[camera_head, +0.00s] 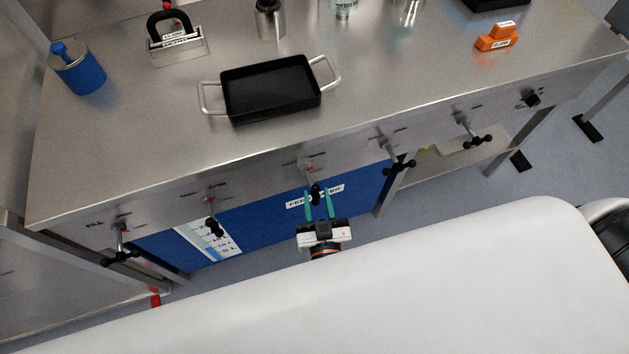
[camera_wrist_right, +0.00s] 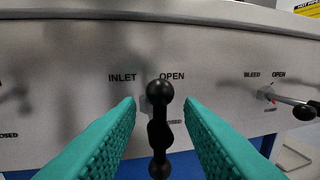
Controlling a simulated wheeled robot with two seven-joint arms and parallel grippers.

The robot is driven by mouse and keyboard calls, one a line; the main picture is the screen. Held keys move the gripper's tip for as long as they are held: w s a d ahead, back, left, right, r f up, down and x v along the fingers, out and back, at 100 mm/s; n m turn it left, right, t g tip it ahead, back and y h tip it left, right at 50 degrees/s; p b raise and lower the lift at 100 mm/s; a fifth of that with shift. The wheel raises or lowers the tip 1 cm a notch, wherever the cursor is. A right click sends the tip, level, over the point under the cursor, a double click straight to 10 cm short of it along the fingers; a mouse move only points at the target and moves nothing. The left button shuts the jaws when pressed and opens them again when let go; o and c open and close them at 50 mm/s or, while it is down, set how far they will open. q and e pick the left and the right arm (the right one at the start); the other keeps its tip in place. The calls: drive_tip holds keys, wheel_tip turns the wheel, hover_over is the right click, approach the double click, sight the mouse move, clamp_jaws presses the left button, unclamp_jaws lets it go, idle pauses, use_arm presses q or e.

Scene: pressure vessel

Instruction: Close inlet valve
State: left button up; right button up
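The inlet valve handle (camera_wrist_right: 160,130) is a black bar with ball ends, standing nearly upright on the panel between the words INLET and OPEN in the right wrist view. A label below it is partly hidden. In the head view the handle (camera_head: 316,192) sits on the front of the steel bench. My right gripper (camera_head: 319,204) is open, with its teal fingers on either side of the handle and gaps showing on both sides. The fingers also fill the lower part of the right wrist view (camera_wrist_right: 160,118). My left gripper is not in view.
A bleed valve handle (camera_wrist_right: 303,109) is at the right in the right wrist view. Other handles line the bench front, such as one at the far left (camera_head: 120,257). A black tray (camera_head: 270,88) and a blue canister (camera_head: 80,72) stand on the bench (camera_head: 150,130).

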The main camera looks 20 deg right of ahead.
sight(316, 194)
drive_tip(key=w, duration=0.4)
drive_tip(key=shift+d, duration=0.35)
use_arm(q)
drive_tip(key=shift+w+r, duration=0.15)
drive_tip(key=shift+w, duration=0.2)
use_arm(e)
drive_tip(key=shift+w+f, duration=0.1)
drive_tip(key=shift+w, duration=0.15)
drive_tip(key=shift+c, duration=0.3)
clamp_jaws()
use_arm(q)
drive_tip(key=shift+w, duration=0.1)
